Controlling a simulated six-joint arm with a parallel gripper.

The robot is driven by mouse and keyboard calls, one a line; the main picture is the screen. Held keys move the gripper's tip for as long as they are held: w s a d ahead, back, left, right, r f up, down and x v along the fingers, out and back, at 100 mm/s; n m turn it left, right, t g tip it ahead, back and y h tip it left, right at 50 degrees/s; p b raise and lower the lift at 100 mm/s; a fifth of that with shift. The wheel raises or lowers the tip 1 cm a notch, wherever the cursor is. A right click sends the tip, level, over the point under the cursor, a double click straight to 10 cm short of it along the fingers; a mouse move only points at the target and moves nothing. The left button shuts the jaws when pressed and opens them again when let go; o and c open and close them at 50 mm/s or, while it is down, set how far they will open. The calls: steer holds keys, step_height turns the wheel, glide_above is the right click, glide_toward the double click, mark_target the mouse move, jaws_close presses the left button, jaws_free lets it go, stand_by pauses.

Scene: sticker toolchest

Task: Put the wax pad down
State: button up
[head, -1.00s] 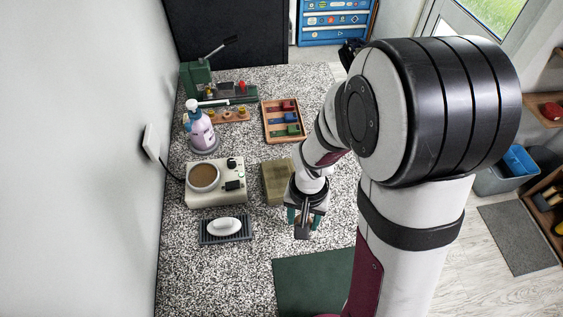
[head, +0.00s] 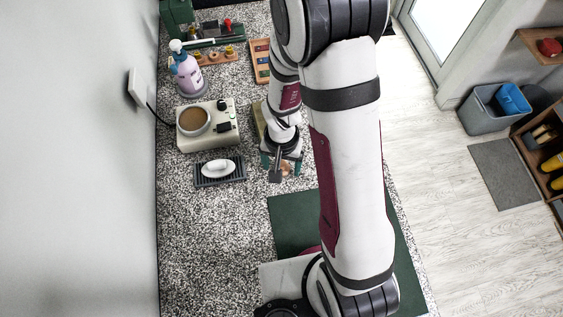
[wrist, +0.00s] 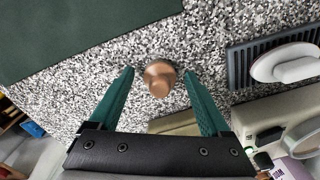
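A copper-brown, round-topped piece (wrist: 159,77) that I take to be the wax pad stands on the speckled counter. It also shows, small and partly covered, in the head view (head: 287,169). My gripper (wrist: 160,71) is above it, with one green finger on each side. Gaps show between the piece and both fingers, so the gripper is open and not holding it. In the head view my gripper (head: 281,165) is just beyond the dark green mat (head: 288,220). The underside of the piece is hidden.
Left of my gripper are a ribbed dark tray (head: 238,175) with a white oval piece (head: 217,168), a cream heater with a brown-filled pot (head: 193,120), and a pump bottle (head: 187,75). A tan block (head: 259,122) is close behind. Bare counter lies left of the mat.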

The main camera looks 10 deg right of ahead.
mark_target(282, 165)
step_height(282, 165, up, 13)
steer(key=s+r+y, duration=0.1)
steer(key=s+r, duration=0.3)
steer(key=s, duration=0.3)
steer(key=s+r, duration=0.4)
steer(key=s, duration=0.4)
steer(key=shift+s+m+y, duration=0.3)
steer(key=shift+m+y, duration=0.1)
steer(key=shift+d, duration=0.1)
